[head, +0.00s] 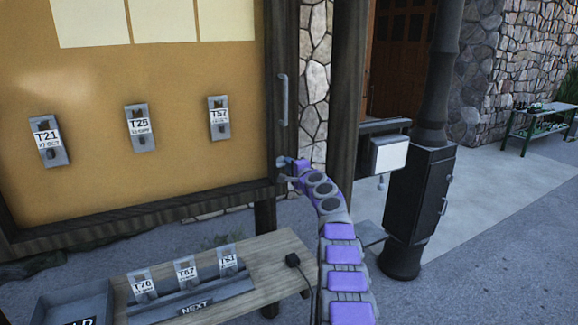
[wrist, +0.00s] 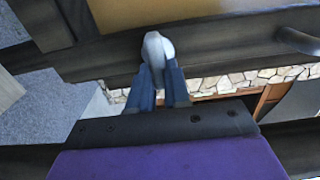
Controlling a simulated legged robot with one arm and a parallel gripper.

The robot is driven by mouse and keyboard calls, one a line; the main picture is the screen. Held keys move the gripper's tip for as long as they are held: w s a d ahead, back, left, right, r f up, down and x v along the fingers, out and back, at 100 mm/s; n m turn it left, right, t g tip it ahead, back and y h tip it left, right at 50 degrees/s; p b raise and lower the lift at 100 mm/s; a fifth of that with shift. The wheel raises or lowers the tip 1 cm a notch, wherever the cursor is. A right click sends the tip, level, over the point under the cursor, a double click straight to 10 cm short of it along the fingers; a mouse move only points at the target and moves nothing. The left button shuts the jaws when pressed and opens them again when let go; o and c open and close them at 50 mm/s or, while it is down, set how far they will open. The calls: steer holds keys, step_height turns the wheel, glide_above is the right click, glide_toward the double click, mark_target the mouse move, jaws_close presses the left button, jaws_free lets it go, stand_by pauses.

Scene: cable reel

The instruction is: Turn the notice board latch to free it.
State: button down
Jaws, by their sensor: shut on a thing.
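The notice board (head: 90,100) fills the left of the head view, with a yellow-brown panel in a dark wooden frame. My gripper (head: 286,164) is at the lower right part of that frame, at the end of my purple and grey arm. In the wrist view, my gripper (wrist: 161,75) has its two blue fingers close together, shut on the pale grey latch (wrist: 155,46). The latch stands against the dark frame. In the head view my gripper mostly hides the latch, and its exact turn angle is hard to tell.
A grey handle (head: 283,100) is on the frame above my gripper. Tags hang on the board. Below, a wooden bench (head: 268,262) holds a tray of tags and a dark bin (head: 75,303). A dark post with a cabinet (head: 418,195) stands to the right, with open paving beyond.

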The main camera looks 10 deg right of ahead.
steer(key=shift+d, duration=0.1)
stand_by(0.4)
steer(key=c, duration=1.1)
jaws_free()
steer(key=shift+w+d+f, duration=0.1)
steer(key=shift+w+f, duration=0.05)
steer(key=shift+w, duration=0.05)
steer(key=shift+s+b, duration=0.2)
steer(key=shift+b, duration=0.25)
